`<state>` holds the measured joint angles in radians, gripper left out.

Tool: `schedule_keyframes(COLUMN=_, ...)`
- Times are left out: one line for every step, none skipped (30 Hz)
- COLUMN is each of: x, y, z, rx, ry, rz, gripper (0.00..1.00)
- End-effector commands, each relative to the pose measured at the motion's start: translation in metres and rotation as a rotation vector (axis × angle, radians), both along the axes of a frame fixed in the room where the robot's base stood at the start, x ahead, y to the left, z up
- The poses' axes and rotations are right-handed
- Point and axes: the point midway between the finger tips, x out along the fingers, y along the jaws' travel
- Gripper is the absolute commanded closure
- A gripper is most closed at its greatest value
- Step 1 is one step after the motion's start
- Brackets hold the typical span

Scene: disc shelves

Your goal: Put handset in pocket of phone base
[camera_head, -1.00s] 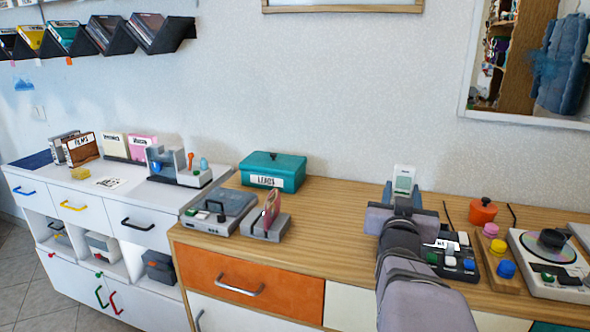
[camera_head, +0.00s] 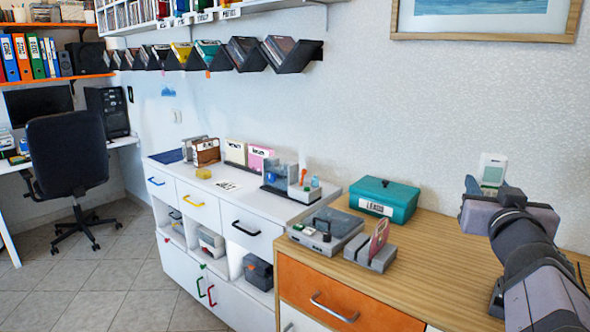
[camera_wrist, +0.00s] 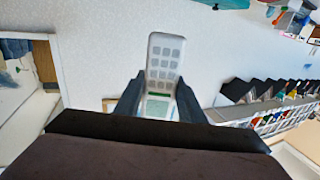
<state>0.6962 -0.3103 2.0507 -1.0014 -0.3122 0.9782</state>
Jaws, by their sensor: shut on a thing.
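The handset (camera_head: 492,168) is white with a greenish screen. My gripper (camera_head: 489,193) is shut on it and holds it upright above the wooden cabinet, near the wall at the right of the head view. In the wrist view the handset (camera_wrist: 164,62) stands between the two dark fingers, with its keypad and part of its green screen facing the camera. The lower end is hidden by the gripper. I cannot identify the phone base for certain. A grey unit with an upright block (camera_head: 276,174) stands on the white cabinet.
On the wooden cabinet (camera_head: 447,262) are a teal lidded box (camera_head: 385,200), a grey device with a dark handle (camera_head: 325,232) and a grey stand with a pink disc (camera_head: 370,254). The white cabinet (camera_head: 238,207) also holds upright sleeves (camera_head: 234,152). Angled black racks (camera_head: 244,52) hang above.

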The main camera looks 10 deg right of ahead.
Motion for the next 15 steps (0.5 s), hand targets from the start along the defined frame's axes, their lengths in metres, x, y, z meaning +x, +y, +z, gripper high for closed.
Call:
schedule_keyframes(x=0.004, y=0.008, z=0.003, rx=-0.004, ry=-0.003, rz=0.034, gripper=0.89)
schedule_keyframes(x=0.006, y=0.013, z=0.004, rx=-0.004, ry=-0.003, rz=0.055, gripper=0.89)
schedule_keyframes(x=0.009, y=0.020, z=0.004, rx=-0.002, ry=0.000, rz=0.085, gripper=0.89)
schedule_keyframes(x=0.013, y=0.031, z=0.003, rx=-0.002, ry=0.000, rz=0.131, gripper=0.89)
schedule_keyframes(x=0.015, y=0.041, z=0.001, rx=0.001, ry=0.001, rz=0.173, gripper=0.89)
schedule_keyframes(x=0.018, y=0.054, z=-0.004, rx=0.002, ry=0.001, rz=0.226, gripper=0.89)
schedule_keyframes(x=0.020, y=0.064, z=-0.009, rx=0.004, ry=0.002, rz=0.266, gripper=0.89)
schedule_keyframes(x=0.021, y=0.074, z=-0.013, rx=0.004, ry=0.002, rz=0.306, gripper=0.89)
schedule_keyframes(x=0.021, y=0.088, z=-0.022, rx=0.005, ry=0.004, rz=0.359, gripper=0.89)
schedule_keyframes(x=0.021, y=0.099, z=-0.028, rx=0.006, ry=0.004, rz=0.399, gripper=0.89)
schedule_keyframes(x=0.022, y=0.108, z=-0.036, rx=0.008, ry=0.006, rz=0.438, gripper=0.89)
schedule_keyframes(x=0.022, y=0.119, z=-0.046, rx=0.010, ry=0.007, rz=0.489, gripper=0.89)
schedule_keyframes(x=0.024, y=0.123, z=-0.054, rx=0.011, ry=0.009, rz=0.526, gripper=0.89)
schedule_keyframes(x=0.025, y=0.129, z=-0.060, rx=0.012, ry=0.007, rz=0.561, gripper=0.89)
schedule_keyframes(x=0.027, y=0.137, z=-0.072, rx=0.013, ry=0.009, rz=0.612, gripper=0.89)
